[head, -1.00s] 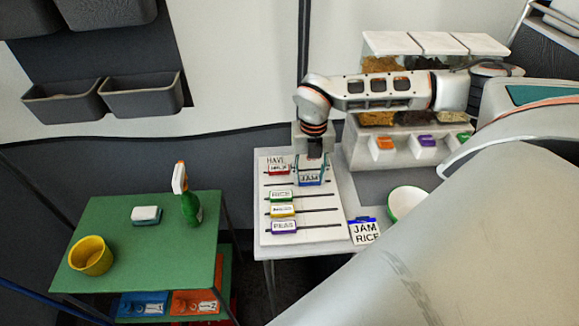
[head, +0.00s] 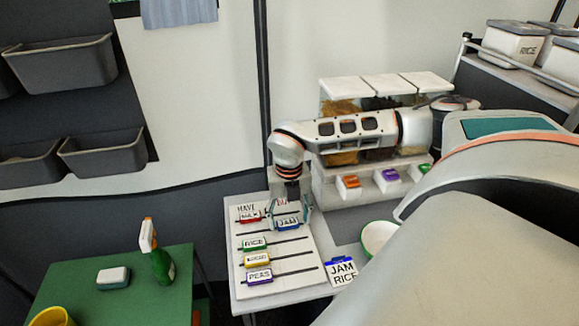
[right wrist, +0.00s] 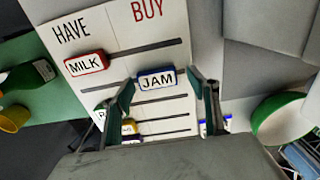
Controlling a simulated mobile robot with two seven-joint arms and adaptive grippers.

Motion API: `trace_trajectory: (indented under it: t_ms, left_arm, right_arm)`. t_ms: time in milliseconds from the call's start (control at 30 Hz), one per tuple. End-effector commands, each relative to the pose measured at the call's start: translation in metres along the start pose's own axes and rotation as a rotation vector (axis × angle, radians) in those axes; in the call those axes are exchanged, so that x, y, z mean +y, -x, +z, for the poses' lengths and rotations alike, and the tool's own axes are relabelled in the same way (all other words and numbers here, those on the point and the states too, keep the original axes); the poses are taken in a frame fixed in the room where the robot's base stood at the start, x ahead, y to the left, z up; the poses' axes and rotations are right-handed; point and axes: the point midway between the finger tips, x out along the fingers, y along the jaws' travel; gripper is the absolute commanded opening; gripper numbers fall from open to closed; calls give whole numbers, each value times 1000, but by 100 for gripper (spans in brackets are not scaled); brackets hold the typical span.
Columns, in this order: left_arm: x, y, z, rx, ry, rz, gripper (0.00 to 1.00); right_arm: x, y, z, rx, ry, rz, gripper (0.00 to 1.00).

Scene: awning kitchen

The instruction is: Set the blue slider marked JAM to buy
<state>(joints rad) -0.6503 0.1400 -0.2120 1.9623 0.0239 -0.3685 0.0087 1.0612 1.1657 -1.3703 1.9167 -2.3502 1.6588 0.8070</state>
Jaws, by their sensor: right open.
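The white slider board (head: 305,263) lies on the table, marked HAVE on the left and BUY on the right. The blue slider marked JAM (head: 287,224) sits clearly right of the other sliders, in its row. My right gripper (head: 291,210) is over the JAM slider. Its fingers (right wrist: 163,88) are spread, one to each side of the slider, with gaps showing. My left gripper is out of view.
The red MILK slider (head: 249,217) and the RICE (head: 254,243), yellow and PEAS (head: 259,275) sliders are at the left. A JAM RICE card (head: 342,272) and a bowl (head: 379,239) are to the right. A dispenser (head: 340,190) stands behind. A green table (head: 110,300) is at the left.

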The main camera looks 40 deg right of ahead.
Motion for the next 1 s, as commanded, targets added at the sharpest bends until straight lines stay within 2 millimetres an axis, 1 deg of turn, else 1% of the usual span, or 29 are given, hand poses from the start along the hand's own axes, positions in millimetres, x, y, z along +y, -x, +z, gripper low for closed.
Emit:
trace_trajectory:
  t_ms: [167,400,500,600,767,1000]
  left_arm:
    - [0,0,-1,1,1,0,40]
    - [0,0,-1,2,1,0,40]
    - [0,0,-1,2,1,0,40]
    - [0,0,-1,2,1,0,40]
    - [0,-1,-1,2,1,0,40]
    - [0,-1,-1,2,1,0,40]
  right_arm:
    - [0,27,1,-3,-1,3,60]
    - [0,76,1,-4,-2,2,60]
    - [0,93,1,-4,-1,2,60]
    - [-1,105,1,-2,-2,0,60]
    - [-2,115,0,0,-1,-1,60]
    - [-2,116,0,0,-2,-1,60]
